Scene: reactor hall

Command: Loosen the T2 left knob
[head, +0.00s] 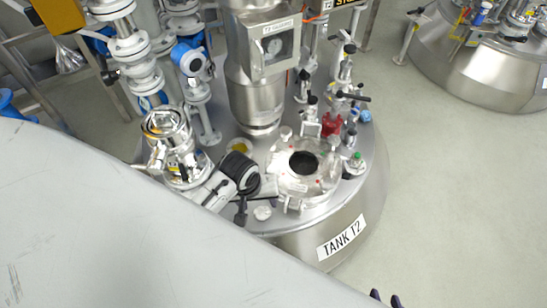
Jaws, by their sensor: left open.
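Tank T2 (362,203) stands in the middle, with its label on the front. A round manway cover (324,178) with a dark glass sits on its top. Small clamp knobs stand around the cover, and a pale one (262,213) shows at its front left. My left gripper (254,197), black and light grey, is open at the left side of the cover. Its fingers are small and crowded by fittings, so I cannot tell whether they touch a knob. Two dark tips at the bottom edge look like my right gripper (386,299); the rest of it is cut off.
Pipes, a blue instrument (192,62) and a steel column (260,95) rise behind the cover. Valves, including a red one (331,124), stand at its right. My large grey arm link covers the lower left. Another tank (480,75) stands at upper right, with clear floor between.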

